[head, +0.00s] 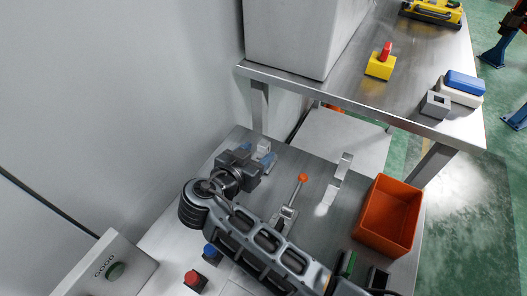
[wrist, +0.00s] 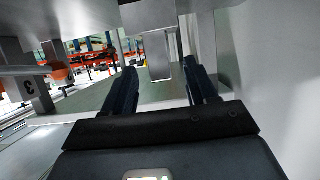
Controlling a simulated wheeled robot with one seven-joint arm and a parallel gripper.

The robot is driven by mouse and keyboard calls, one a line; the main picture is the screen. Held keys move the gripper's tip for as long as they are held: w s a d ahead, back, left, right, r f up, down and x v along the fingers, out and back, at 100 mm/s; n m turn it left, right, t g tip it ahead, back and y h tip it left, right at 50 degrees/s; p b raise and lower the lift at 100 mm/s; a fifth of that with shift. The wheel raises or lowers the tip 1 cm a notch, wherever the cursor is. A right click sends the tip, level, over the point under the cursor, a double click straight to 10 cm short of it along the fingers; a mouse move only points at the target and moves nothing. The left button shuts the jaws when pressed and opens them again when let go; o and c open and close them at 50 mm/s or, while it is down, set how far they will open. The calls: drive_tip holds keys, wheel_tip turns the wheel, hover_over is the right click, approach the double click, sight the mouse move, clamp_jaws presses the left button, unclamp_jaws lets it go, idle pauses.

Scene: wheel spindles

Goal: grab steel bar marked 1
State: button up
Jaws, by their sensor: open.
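A light steel bar (wrist: 161,58) stands between and ahead of my gripper's two dark fingers in the wrist view. In the head view, a pale block end (head: 263,147) shows at my gripper (head: 259,160), partly hidden by it. No number is readable on this bar. My gripper is open, with a finger on each side of the bar in the wrist view (wrist: 163,84); I cannot tell whether either touches it. Another steel bar (wrist: 38,92) at the wrist view's left bears a mark like a 3. An upright steel bar (head: 338,178) stands right of the lever in the head view.
A lever with an orange knob (head: 302,178) stands on the bench right of my gripper. An orange bin (head: 389,214) sits farther right. A raised steel shelf (head: 340,93) overhangs the back. A wall lies to the left, and buttons (head: 192,278) stand in front.

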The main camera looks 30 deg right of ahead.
sight(261, 151)
drive_tip(key=shift+p+x, duration=0.35)
drive_tip(key=shift+x, duration=1.8)
drive_tip(key=shift+f, duration=0.1)
clamp_jaws()
